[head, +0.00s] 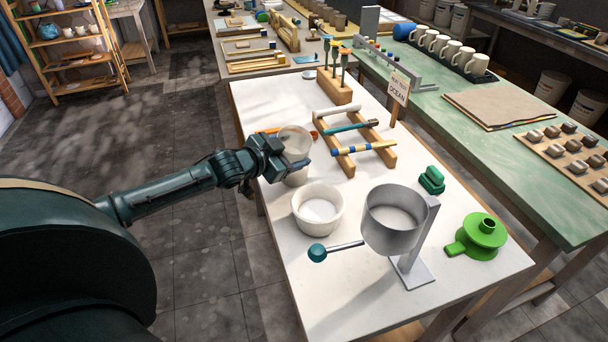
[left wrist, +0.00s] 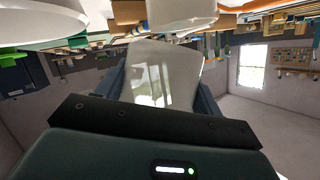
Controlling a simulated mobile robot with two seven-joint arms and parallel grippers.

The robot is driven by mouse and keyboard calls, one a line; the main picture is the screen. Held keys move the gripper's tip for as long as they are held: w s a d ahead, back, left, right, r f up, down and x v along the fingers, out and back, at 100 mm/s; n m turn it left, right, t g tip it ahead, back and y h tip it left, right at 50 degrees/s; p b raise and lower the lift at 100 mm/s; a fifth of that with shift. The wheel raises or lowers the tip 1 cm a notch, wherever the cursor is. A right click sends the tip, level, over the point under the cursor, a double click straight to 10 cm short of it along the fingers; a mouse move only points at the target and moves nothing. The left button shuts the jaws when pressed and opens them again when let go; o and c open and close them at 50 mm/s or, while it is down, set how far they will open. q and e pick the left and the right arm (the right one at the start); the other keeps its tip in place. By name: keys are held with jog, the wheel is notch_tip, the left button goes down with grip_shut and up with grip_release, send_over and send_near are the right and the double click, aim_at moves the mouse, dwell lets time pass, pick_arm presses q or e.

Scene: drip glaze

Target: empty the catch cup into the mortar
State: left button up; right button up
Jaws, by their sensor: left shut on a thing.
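The catch cup (head: 294,142) is a clear, pale cup on the left side of the white table. My left gripper (head: 288,160) is shut around its side. In the left wrist view the cup (left wrist: 163,72) shows between the fingers. It looks about upright in the head view. I cannot tell whether its base touches the table, and its contents do not show clearly. The mortar (head: 318,222) is a white, thick-walled bowl standing just nearer the camera than the cup, apart from it. My right gripper is in neither view.
A grey metal pot (head: 394,235) on a stand, with a teal-knobbed lever (head: 317,253), stands right of the mortar. A wooden rack (head: 338,148) with brushes or tools lies behind. The table's front is clear.

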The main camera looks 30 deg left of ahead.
aim_at(302, 133)
pick_arm(q)
notch_tip(302, 133, up, 4)
jog(key=shift+a+r+n+g+h, duration=0.15)
jog(key=shift+n+g+h, duration=0.4)
jog(key=shift+n, duration=0.55)
jog(key=shift+r+n+h, duration=0.25)
jog(key=shift+r+n, duration=0.15)
